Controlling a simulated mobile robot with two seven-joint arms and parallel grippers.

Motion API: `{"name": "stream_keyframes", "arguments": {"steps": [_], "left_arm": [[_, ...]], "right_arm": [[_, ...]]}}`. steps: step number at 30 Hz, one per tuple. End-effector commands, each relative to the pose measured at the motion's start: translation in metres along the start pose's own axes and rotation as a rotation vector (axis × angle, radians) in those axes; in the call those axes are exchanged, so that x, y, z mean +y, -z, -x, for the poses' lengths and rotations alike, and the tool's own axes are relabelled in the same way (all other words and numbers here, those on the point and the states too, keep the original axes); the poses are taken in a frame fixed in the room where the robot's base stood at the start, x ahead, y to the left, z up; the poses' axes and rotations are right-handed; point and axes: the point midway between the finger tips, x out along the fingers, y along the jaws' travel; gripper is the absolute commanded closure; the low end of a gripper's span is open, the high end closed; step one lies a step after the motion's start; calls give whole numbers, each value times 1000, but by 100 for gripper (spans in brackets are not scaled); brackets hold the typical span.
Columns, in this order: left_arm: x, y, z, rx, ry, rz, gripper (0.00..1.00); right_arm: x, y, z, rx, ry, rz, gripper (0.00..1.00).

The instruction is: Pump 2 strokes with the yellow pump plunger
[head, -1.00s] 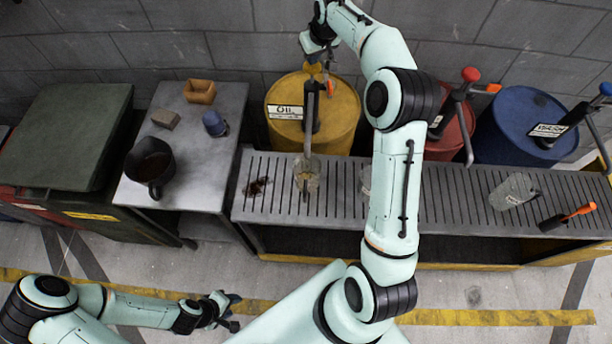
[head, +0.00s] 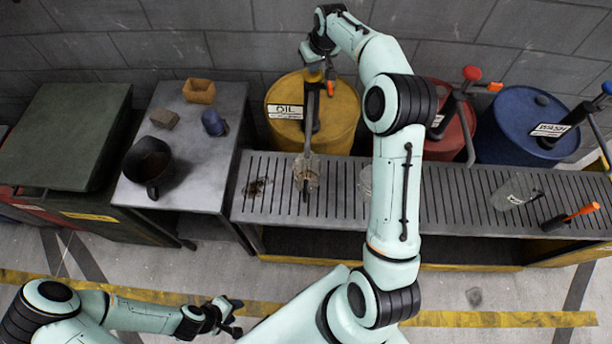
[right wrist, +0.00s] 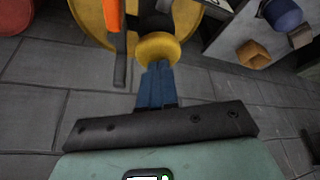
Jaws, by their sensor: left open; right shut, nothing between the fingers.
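The yellow pump plunger (head: 313,75) stands on top of the yellow oil drum (head: 345,110), and its yellow knob (right wrist: 158,47) shows in the right wrist view. My right gripper (head: 314,60) is over the plunger. Its blue fingers (right wrist: 155,82) are shut with nothing between them, and their tips are at the knob, apparently touching it. The pump's spout (head: 308,125) reaches forward to a glass jar (head: 312,181) on the slatted bench. I cannot tell the level in the jar. My left gripper (head: 232,318) is open and empty at the lower left, away from the pump.
Red (head: 452,135) and blue (head: 505,125) drums with pumps stand to the right. More clear jars (head: 512,192) and an orange-handled tool (head: 570,217) are on the slatted bench (head: 440,205). A grey table (head: 190,180) at left holds a dark pot (head: 146,160).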

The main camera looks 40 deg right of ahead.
Motion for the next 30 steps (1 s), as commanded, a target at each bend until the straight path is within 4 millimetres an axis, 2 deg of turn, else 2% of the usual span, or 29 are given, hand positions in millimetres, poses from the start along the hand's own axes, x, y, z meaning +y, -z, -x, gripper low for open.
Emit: {"name": "stream_keyframes", "arguments": {"steps": [1, 18, 30], "left_arm": [[-1, -1, -1, -1, 1, 1, 57], [-1, -2, -2, -2, 1, 1, 57], [1, 2, 2, 2, -1, -1, 57]], "right_arm": [[-1, -6, -7, -15, 3, 0, 100], [-2, -7, -10, -17, 4, 1, 100], [-2, -4, -3, -16, 4, 1, 100]]}}
